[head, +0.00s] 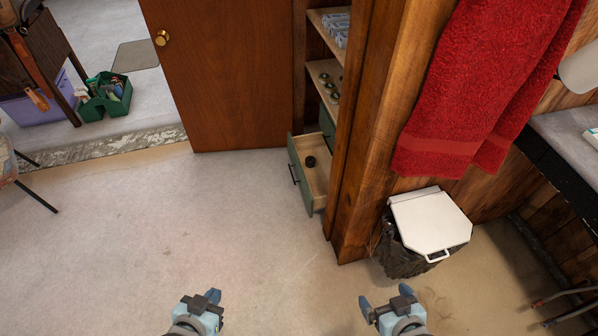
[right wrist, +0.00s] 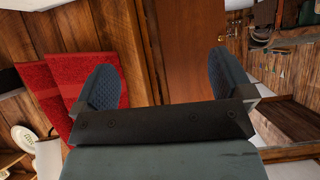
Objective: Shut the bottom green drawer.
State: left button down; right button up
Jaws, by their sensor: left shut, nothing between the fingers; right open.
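The bottom green drawer (head: 300,179) stands pulled out from the wooden shelf unit in the head view, with a dark handle on its front and a small dark round item (head: 310,161) inside. Part of another green drawer front (head: 327,128) shows above and behind it, mostly hidden by the wooden post. My left gripper (head: 213,298) is shut and empty at the bottom of the head view, well short of the drawer. My right gripper (head: 387,298) is open and empty, right of the left one; its spread fingers also show in the right wrist view (right wrist: 160,88). Neither touches the drawer.
A wooden post (head: 357,190) stands right of the drawer, with a white-lidded bin (head: 428,218) beside it and a red towel (head: 470,90) above. A brown door (head: 225,75) stands behind left. The floor (head: 180,230) before the drawer is clear.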

aim_at(313, 182)
jog(key=j+z, duration=0.1)
jog(key=z, duration=0.4)
jog(key=i+j+z, duration=0.1)
jog(key=z, duration=0.25)
jog(key=j+z, duration=1)
jog(key=j, duration=0.25)
jog(key=j+z, duration=0.25)
jog(key=j, duration=0.2)
jog(key=k+j, duration=0.1)
jog(key=j, duration=0.35)
jog(key=j+z, duration=0.1)
jog(key=j, duration=0.3)
jog(key=k+j, duration=0.15)
jog(key=j, duration=0.3)
jog(key=k+j+z, duration=0.1)
jog(key=j, duration=0.3)
jog(key=k+j, duration=0.15)
jog(key=j, duration=0.3)
jog(key=i+j, duration=0.4)
